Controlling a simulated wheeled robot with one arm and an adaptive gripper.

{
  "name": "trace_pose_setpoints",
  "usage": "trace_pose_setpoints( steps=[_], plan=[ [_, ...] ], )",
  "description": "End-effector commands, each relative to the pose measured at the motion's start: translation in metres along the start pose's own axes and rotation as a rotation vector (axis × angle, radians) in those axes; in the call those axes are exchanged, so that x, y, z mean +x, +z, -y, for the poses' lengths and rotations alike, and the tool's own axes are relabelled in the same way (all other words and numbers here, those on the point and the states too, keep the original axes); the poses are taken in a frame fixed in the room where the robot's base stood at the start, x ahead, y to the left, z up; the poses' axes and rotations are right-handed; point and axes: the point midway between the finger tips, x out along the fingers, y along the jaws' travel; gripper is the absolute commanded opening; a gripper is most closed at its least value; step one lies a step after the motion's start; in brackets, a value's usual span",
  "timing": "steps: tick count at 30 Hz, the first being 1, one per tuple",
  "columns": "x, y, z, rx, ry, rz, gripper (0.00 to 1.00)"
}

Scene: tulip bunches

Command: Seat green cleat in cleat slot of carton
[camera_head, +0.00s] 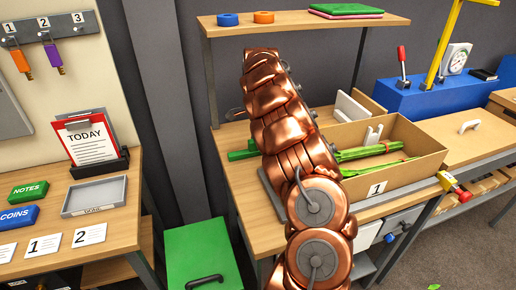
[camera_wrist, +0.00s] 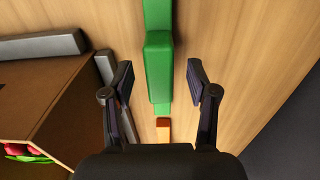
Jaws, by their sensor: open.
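The green cleat (camera_wrist: 159,68) is a long green bar with a thicker block, lying on the wooden bench in the wrist view. My gripper (camera_wrist: 160,75) is open, its two fingers on either side of the block with gaps both sides. In the head view a green piece (camera_head: 242,154), likely the cleat, shows left of my copper arm; my gripper is hidden there. The cardboard carton (camera_head: 425,150) stands right of the arm, with a white notched bracket (camera_head: 373,134) at its back wall, possibly the slot. The carton's wall (camera_wrist: 45,88) also shows left in the wrist view.
Green stems (camera_head: 370,152) lie in the carton; red tulip heads (camera_wrist: 22,150) show in the wrist view. A shelf (camera_head: 300,22) overhangs the bench. A blue box with scale (camera_head: 435,95) stands right.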

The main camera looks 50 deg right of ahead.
Motion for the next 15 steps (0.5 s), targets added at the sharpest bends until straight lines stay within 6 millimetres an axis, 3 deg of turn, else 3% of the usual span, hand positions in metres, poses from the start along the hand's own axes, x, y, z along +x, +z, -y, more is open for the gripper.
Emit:
trace_pose_setpoints(
  steps=[15],
  plan=[
    [0.038, 0.000, -0.001, -0.001, 0.001, -0.001, 0.58]
  ],
)
